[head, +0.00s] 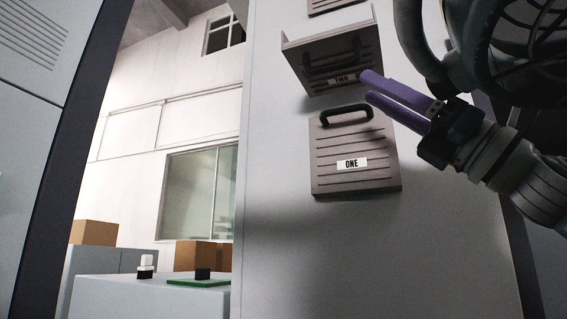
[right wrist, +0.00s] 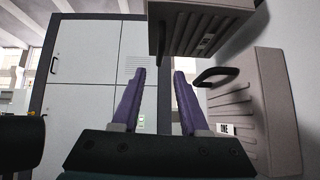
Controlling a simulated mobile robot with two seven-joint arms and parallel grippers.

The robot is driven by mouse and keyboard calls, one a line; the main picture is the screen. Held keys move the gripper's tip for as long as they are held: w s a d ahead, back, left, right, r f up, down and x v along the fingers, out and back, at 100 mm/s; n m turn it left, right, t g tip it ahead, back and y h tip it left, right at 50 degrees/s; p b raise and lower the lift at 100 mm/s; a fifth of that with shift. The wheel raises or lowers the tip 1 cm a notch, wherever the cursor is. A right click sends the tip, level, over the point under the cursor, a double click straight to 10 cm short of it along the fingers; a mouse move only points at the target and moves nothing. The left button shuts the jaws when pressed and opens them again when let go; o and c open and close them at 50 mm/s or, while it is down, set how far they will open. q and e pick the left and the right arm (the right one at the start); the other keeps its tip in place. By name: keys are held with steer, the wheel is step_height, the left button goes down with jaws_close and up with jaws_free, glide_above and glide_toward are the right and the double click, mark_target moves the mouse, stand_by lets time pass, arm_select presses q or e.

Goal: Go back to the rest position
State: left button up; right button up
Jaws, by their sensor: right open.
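My right gripper (head: 367,86) has purple fingers and reaches in from the right in the head view. Its fingertips are in front of the panels, between the one labelled TWO (head: 330,62) and the one labelled ONE (head: 355,180). In the right wrist view the gripper (right wrist: 159,72) is open with nothing between its fingers. Panel ONE also shows there at the right (right wrist: 262,110), with its dark handle near the right finger. Panel TWO (right wrist: 205,22) juts out at the top. My left gripper is not in view.
The panels are on a grey wall (head: 290,250). A tall grey cabinet (right wrist: 90,60) with doors stands across the way. In the head view a table (head: 150,300) carries a green board (head: 198,283), and cardboard boxes (head: 93,233) stand behind. A window (head: 200,190) is further back.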

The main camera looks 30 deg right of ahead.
steer(key=shift+s+d+f, duration=0.1)
steer(key=shift+s+f, duration=0.05)
steer(key=shift+f, duration=0.05)
stand_by(0.4)
